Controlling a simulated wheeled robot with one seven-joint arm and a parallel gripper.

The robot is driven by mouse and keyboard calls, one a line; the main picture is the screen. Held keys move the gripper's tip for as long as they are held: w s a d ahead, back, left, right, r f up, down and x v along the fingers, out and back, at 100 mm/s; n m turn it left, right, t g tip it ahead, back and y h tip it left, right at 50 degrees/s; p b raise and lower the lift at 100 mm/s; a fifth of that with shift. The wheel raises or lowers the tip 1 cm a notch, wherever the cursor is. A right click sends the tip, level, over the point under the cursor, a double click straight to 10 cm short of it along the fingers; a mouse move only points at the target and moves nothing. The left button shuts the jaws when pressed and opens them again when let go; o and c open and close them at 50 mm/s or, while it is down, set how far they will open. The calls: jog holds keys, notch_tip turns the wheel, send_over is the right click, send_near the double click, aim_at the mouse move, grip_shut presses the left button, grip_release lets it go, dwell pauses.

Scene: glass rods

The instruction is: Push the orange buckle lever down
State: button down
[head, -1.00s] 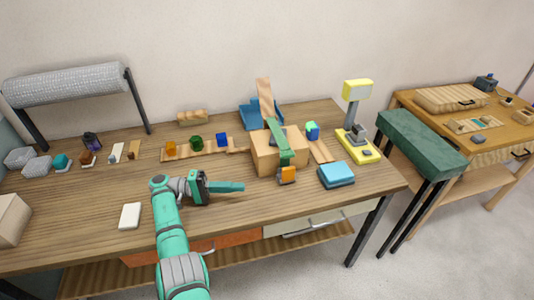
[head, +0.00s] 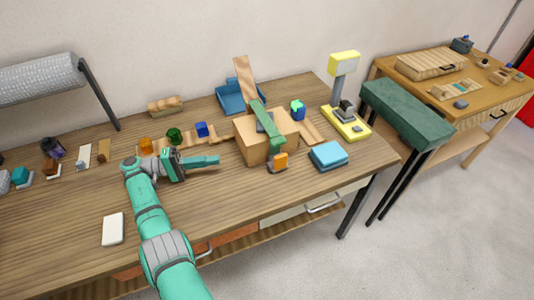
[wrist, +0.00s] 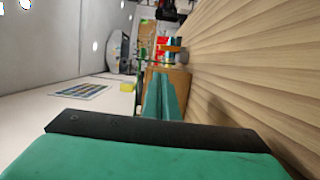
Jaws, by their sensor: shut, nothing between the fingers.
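The orange buckle lever (head: 280,161) sits at the front lower end of a green strap (head: 266,124) that runs over a cardboard box (head: 247,148) on the workbench. In the wrist view, orange (wrist: 172,48) shows by the box (wrist: 178,83), beyond my fingers. My gripper (head: 218,160) is shut and empty, pointing right toward the box. It is to the left of the lever and apart from it. In the wrist view my closed green fingers (wrist: 163,97) hide part of the box.
A yellow-based device (head: 346,126) stands farther right. A white block (head: 113,229) lies front left. The bench front before the box is clear.

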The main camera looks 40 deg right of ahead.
send_near(280, 163)
jog(key=d, duration=0.2)
jog(key=d+r, duration=0.1)
jog(key=d, duration=0.1)
jog(key=d+r, duration=0.1)
jog(key=d, duration=0.2)
jog(key=shift+s, duration=0.25)
jog(key=shift+a, duration=0.1)
